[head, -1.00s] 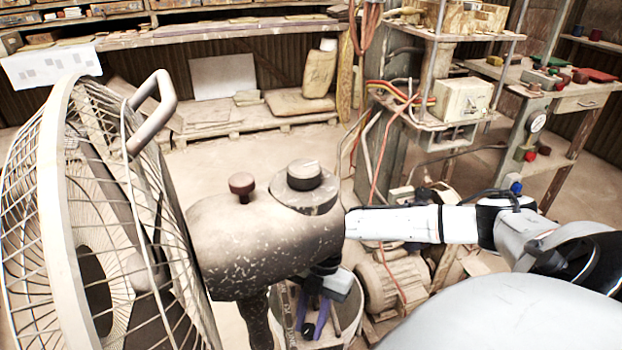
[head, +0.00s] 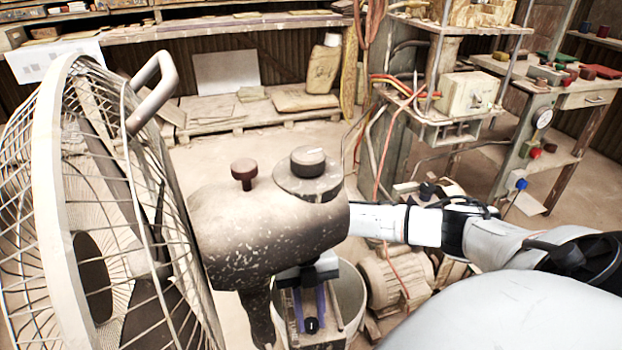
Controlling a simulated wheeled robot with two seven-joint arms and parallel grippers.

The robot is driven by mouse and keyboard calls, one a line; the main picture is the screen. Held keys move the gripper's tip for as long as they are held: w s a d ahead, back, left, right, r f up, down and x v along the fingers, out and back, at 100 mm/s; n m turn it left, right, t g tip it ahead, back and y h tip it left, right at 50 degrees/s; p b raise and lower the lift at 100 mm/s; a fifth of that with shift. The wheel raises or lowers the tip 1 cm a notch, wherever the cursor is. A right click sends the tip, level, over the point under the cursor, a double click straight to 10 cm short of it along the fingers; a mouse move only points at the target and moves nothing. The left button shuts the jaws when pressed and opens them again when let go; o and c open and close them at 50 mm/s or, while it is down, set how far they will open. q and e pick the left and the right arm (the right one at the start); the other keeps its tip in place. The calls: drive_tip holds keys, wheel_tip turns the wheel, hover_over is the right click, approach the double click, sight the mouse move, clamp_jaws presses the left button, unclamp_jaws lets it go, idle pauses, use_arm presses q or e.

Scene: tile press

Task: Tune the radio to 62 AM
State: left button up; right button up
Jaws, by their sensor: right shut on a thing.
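No radio can be made out with certainty. My right gripper (head: 311,312) shows below the grey fan motor housing (head: 265,235), which hides part of my arm. Its two bluish fingers reach down over a narrow beige, box-like thing (head: 332,318). A small dark round knob (head: 311,326) shows between the fingertips, and the gripper appears shut on it. Any dial or marking there is too small to read. My left gripper is not in view.
A large fan with a wire cage (head: 60,200) fills the left and stands close. A motor (head: 395,278) lies on the floor to the right. Shelves with a beige device (head: 468,92) stand behind. Open floor lies in the middle distance.

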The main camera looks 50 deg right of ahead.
drive_tip(key=shift+w, duration=0.1)
idle(0.4)
drive_tip(key=o, duration=1.1)
drive_tip(key=shift+c, duration=0.2)
drive_tip(key=p+v, duration=0.1)
drive_tip(key=v, duration=0.9)
drive_tip(key=shift+r, duration=0.15)
